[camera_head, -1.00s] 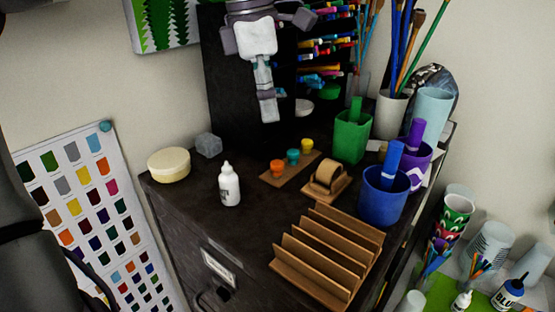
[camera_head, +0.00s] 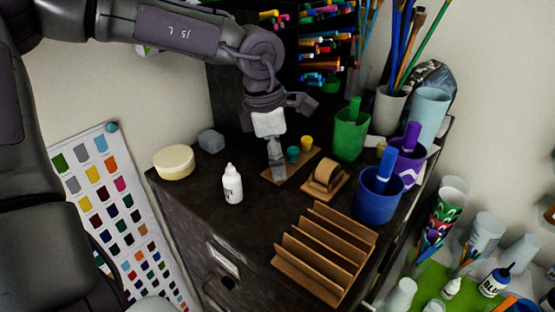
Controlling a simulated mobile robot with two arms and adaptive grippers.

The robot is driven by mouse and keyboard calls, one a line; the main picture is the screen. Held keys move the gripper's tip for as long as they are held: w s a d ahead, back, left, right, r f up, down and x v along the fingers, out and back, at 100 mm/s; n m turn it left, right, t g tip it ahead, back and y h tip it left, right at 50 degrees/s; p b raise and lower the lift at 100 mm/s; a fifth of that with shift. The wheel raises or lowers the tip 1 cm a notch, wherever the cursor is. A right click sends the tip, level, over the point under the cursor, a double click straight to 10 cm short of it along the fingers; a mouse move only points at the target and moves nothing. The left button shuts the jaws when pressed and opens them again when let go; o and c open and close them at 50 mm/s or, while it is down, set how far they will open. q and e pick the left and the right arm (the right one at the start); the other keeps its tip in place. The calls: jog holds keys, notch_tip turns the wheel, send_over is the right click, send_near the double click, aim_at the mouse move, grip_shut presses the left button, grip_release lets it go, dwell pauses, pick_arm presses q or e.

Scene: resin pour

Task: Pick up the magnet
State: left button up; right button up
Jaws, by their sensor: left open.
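My left gripper (camera_head: 278,175) points down over the left end of a small wooden strip (camera_head: 270,179) on the dark cabinet top. Its fingers are seen nearly edge-on and are open. They hide the orange piece at that end; whether they surround it or touch it I cannot tell. A small teal piece (camera_head: 293,153) and a yellow one (camera_head: 307,143) stand farther along the strip. A round teal button (camera_head: 112,127) sits at the top corner of the colour chart. No piece is clearly marked as the magnet. My right gripper is not in view.
A white bottle (camera_head: 232,186), a cream round tub (camera_head: 173,162) and a grey cube (camera_head: 211,141) stand left of the gripper. A wooden tape holder (camera_head: 326,178), slotted rack (camera_head: 325,255), green cup (camera_head: 350,138) and blue cup (camera_head: 378,206) stand right. Bare cabinet top lies between bottle and rack.

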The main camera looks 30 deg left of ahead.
pick_arm(q)
jog(key=shift+s+d, duration=0.1)
jog(key=c, duration=0.9)
jog(key=shift+r, duration=0.1)
